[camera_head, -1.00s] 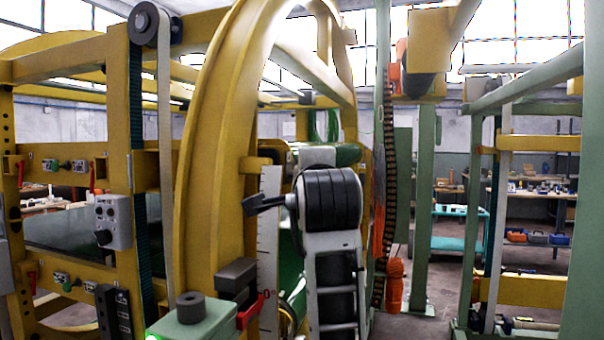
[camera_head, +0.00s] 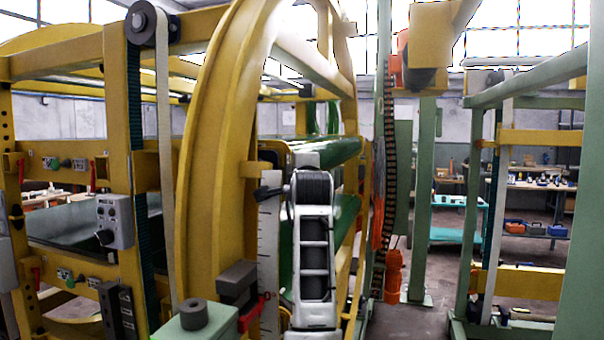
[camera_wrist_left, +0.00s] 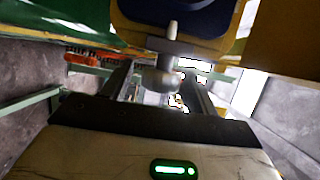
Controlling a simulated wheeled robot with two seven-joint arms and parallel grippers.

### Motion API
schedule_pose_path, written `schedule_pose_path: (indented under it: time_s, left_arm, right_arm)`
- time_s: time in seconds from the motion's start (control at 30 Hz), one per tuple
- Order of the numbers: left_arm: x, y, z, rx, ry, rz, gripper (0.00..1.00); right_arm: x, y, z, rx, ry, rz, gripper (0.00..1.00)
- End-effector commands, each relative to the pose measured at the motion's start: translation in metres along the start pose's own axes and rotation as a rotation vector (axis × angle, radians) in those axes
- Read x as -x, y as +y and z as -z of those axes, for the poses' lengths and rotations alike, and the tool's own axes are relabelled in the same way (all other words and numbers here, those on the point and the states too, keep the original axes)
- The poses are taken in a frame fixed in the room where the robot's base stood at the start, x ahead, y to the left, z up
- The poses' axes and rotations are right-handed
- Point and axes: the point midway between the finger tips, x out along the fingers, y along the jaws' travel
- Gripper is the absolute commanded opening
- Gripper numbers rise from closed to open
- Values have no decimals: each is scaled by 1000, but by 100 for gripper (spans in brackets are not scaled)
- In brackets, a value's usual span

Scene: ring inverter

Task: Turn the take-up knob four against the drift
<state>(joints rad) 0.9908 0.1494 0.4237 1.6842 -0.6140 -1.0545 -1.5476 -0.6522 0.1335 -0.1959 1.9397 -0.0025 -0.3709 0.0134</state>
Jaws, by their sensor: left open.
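In the left wrist view, a grey knob-like part (camera_wrist_left: 160,82) with a pale pin and crossbar shows under a yellow and dark blue block. I cannot tell for certain that it is the take-up knob. My left gripper (camera_wrist_left: 158,92) is open, with its two dark fingers on either side of that part in the picture. Whether they touch it cannot be told. In the head view my white and black arm (camera_head: 313,245) stands in front of the machine; the gripper's fingers cannot be made out there. My right gripper is not in view.
A large yellow ring (camera_head: 212,150) rises beside the arm. A white scale (camera_head: 269,250) with a red pointer stands close on its left. A control box with a knob (camera_head: 114,222) is on the left frame. Green posts (camera_head: 421,190) stand at right.

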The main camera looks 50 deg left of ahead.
Motion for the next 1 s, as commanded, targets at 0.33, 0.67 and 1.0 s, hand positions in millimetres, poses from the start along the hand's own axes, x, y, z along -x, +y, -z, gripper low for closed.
schedule_pose_path:
  time_s: [0.33, 0.67, 1.0]
  left_arm:
    - [-2, 0, 0, 1, 0, 0, 48]
    - [-2, 1, 0, 2, -1, 4, 15]
    - [-2, 5, -1, 54, -1, 137, 15]
  right_arm:
    - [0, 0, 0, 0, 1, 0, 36]
    - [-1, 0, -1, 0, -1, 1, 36]
    - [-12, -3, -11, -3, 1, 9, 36]
